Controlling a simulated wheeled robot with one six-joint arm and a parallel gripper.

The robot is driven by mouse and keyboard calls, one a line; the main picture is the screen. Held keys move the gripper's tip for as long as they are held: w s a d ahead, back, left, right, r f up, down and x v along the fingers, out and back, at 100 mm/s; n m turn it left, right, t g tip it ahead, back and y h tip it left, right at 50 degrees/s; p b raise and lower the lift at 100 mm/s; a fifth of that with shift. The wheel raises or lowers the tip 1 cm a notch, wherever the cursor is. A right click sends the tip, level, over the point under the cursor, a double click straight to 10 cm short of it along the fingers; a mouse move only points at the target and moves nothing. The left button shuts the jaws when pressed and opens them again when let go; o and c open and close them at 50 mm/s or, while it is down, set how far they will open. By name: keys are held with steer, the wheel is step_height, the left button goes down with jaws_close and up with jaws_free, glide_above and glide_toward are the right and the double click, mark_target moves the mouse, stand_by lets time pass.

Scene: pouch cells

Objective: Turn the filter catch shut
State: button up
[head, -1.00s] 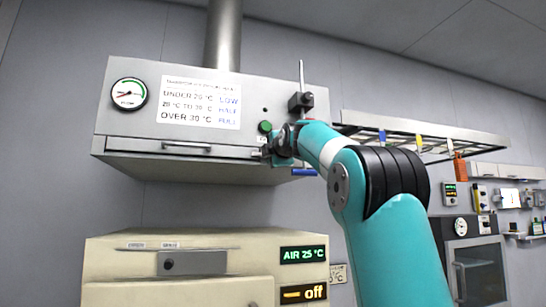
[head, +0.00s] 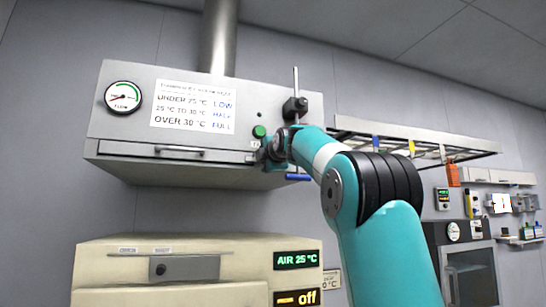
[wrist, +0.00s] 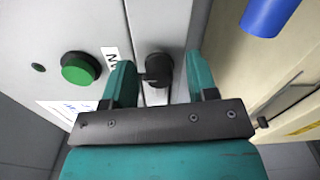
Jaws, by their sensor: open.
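The filter catch (wrist: 158,70) is a dark knob on the grey hood, seen in the wrist view between my two teal fingers. My gripper (wrist: 158,64) is open, with one finger on each side of the catch. I cannot tell whether either finger touches it. In the head view my gripper (head: 268,151) is at the lower right of the hood front (head: 240,125) and hides the catch. The filter drawer with its long handle (head: 180,151) runs along the hood's lower edge, left of my gripper.
A green button (wrist: 80,68) sits left of the catch in the wrist view. A blue lever handle (wrist: 268,14) is close on the right. A cream oven (head: 110,252) stands below the hood. A rack (head: 420,142) projects from the wall at right.

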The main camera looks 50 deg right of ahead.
steer(key=b+v, duration=0.6)
steer(key=v, duration=1.1)
steer(key=shift+a, duration=0.1)
steer(key=w+a+f+m+g+y, duration=0.1)
steer(key=w+a+f+y, duration=0.25)
steer(key=f, duration=0.35)
steer(key=w+a+f+m+g+y, duration=0.1)
steer(key=w+a+f+y, duration=0.15)
steer(key=a+f, duration=0.35)
steer(key=w+a+f+g+y, duration=0.1)
steer(key=w+a+f+y, duration=0.2)
steer(key=f, duration=0.5)
steer(key=s+a+f+m+g+y, duration=0.1)
steer(key=a+f+g+y, duration=0.15)
steer(key=a+f, duration=0.7)
steer(key=s+a+f+m+g+y, duration=0.1)
steer(key=s+a+f+g, duration=0.4)
steer(key=s+f, duration=0.5)
steer(key=s+a+f+m+g+y, duration=0.1)
steer(key=s+a+f+g, duration=0.4)
steer(key=s+a+f, duration=0.5)
step_height(320, 180, down, 2)
steer(key=shift+s+f+m, duration=0.15)
steer(key=shift+s+m, duration=0.35)
steer(key=shift+m, duration=0.3)
